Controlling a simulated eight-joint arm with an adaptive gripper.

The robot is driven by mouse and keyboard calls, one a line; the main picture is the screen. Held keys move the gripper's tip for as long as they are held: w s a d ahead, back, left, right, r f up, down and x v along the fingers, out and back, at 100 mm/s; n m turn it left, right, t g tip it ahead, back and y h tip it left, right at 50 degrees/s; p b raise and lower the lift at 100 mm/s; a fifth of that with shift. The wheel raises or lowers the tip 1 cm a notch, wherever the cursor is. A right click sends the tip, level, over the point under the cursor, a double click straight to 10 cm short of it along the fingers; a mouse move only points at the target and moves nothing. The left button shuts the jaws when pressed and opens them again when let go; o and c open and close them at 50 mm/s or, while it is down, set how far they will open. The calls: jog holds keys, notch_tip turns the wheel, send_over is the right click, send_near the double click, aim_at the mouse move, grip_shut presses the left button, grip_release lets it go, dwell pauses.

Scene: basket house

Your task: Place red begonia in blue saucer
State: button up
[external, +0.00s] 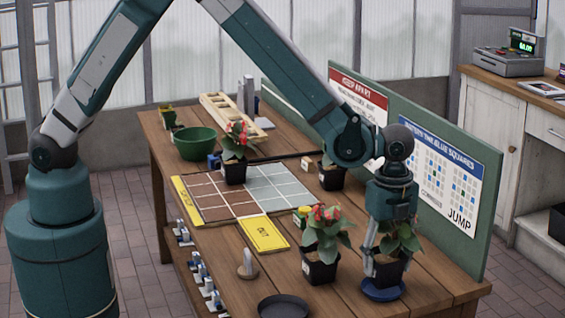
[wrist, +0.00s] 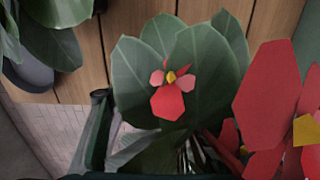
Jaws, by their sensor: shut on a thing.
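My gripper (external: 388,270) points down at the right front of the table, shut on a potted plant (external: 402,238) in a black pot. The pot is upright and directly over the blue saucer (external: 383,292); I cannot tell whether it rests in it or hangs just above. The fingers and leaves hide part of the pot. In the wrist view, green leaves and red flowers with yellow centres (wrist: 167,102) fill the space around the fingers, so the held plant appears to be a red begonia. The saucer is not clearly visible there.
Another red-flowered plant (external: 324,232) stands just left of my gripper. A dark saucer (external: 283,307) lies at the front edge. Farther back are a plant on the grid board (external: 237,172), a green bowl (external: 195,145) and a wooden rack (external: 228,115). A green panel (external: 482,255) borders the right.

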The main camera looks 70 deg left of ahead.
aim_at(386, 260)
jog(key=shift+f, duration=0.8)
jog(key=shift+f+b, duration=0.4)
jog(key=o, duration=1)
jog(key=shift+r, duration=0.15)
jog(key=shift+r+p, duration=0.35)
jog(key=shift+p, duration=0.1)
notch_tip(386, 260, up, 12)
jog(key=shift+f, duration=0.1)
